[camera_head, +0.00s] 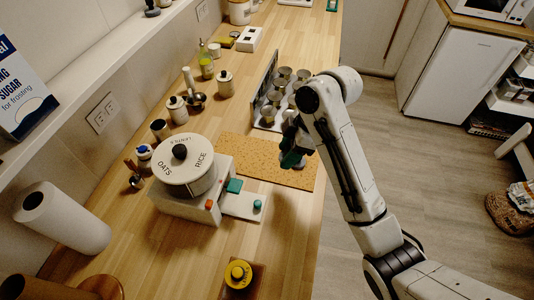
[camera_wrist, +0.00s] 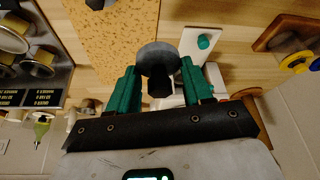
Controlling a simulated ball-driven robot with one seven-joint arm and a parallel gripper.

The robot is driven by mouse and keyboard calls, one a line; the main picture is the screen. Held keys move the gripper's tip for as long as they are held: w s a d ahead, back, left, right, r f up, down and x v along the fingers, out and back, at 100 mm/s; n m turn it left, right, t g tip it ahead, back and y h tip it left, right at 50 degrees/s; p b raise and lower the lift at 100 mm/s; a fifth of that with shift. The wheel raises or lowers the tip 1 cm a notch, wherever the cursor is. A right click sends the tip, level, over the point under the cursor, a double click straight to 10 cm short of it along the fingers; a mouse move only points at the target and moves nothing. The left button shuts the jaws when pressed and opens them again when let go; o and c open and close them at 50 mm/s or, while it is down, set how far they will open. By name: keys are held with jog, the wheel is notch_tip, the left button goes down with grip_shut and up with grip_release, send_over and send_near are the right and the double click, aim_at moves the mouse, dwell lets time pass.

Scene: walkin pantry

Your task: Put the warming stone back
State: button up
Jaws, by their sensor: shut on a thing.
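My gripper (camera_head: 292,158) is over the right part of the cork mat (camera_head: 250,160) on the wooden counter. In the wrist view its two teal fingers (camera_wrist: 158,88) are shut on a dark grey, round-faced thing (camera_wrist: 158,57), which I take to be the warming stone. It has a narrower black part between the fingers. The cork mat is beyond it at the upper left (camera_wrist: 115,30). In the head view the arm and fingers hide most of the held thing. I cannot tell its exact height above the mat.
A white appliance (camera_head: 187,207) with a lidded OATS/RICE pot (camera_head: 190,188) and a low white tray (camera_head: 240,205) stands left of the mat. A rack of metal cups (camera_head: 268,100) is behind it. A yellow-topped item (camera_head: 238,274) is in front. Counter right of the tray is clear.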

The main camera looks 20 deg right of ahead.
jog(key=b, duration=0.6)
send_over(263, 161)
jog(key=s+d, duration=0.1)
jog(key=f, duration=0.6)
jog(key=shift+s+d+f, duration=0.15)
jog(key=shift+d+f, duration=0.05)
jog(key=shift+w+a+f+p, duration=0.1)
jog(key=shift+w+f+p, duration=0.2)
jog(key=shift+w+f, duration=0.35)
jog(key=shift+s+f+p, duration=0.15)
jog(key=shift+f+p, duration=0.25)
jog(key=shift+f, duration=1.15)
jog(key=shift+f, duration=0.1)
jog(key=o, duration=1.2)
jog(key=p+v, duration=0.2)
jog(key=v, duration=1)
